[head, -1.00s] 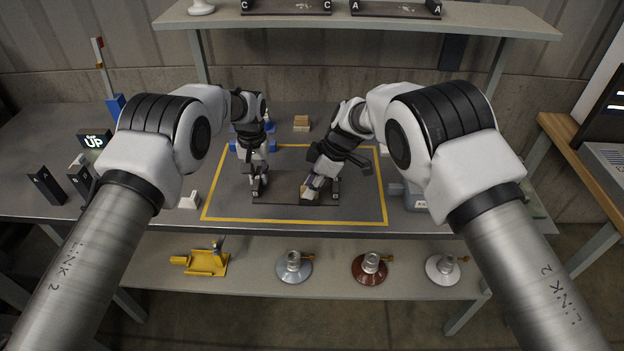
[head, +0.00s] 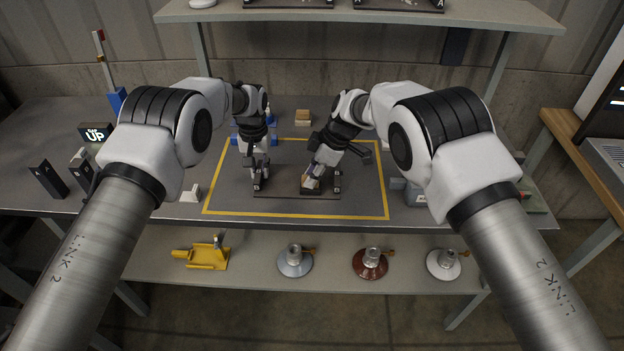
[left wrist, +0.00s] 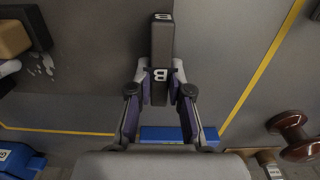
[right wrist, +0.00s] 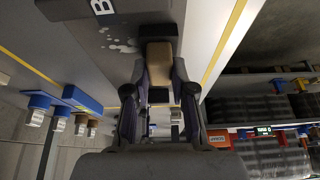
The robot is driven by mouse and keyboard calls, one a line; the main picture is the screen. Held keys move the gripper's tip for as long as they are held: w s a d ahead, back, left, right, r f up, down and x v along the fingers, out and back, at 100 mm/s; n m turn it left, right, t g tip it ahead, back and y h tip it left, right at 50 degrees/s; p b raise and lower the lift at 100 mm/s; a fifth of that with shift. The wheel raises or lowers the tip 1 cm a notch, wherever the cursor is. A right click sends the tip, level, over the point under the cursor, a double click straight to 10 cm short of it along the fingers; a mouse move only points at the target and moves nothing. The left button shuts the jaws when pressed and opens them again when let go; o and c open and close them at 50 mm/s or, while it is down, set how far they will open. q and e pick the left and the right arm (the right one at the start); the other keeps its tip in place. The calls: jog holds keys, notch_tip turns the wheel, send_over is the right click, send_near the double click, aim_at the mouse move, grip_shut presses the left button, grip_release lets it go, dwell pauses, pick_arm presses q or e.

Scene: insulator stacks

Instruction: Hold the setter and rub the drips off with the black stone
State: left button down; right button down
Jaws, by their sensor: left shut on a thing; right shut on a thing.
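The setter (head: 285,195) is a dark plate with raised end blocks, lying inside the yellow outline on the table. My left gripper (head: 257,185) is shut on its left end block, marked B in the left wrist view (left wrist: 160,85). White drips show on the plate in the left wrist view (left wrist: 45,66) and right wrist view (right wrist: 120,46). My right gripper (head: 312,180) is shut on the tan grip (right wrist: 160,65) of the black stone (right wrist: 156,31). The stone is at the plate's right part, beside the drips; whether it touches the plate is hard to tell.
A white wedge-shaped piece (head: 191,194) stands left of the yellow outline. A tan block (head: 303,117) is behind the outline. A grey box (head: 415,197) is to the right. The lower shelf holds a yellow fixture (head: 207,256) and several insulators. Much of the outlined area is bare.

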jog(key=shift+w, duration=1.7)
jog(key=shift+s, duration=2.05)
jog(key=shift+s+f, duration=0.15)
jog(key=shift+s, duration=0.8)
jog(key=shift+s+f, duration=0.1)
jog(key=shift+s, duration=0.85)
notch_tip(320, 180, up, 6)
jog(key=shift+r, duration=0.2)
jog(key=shift+w, duration=0.15)
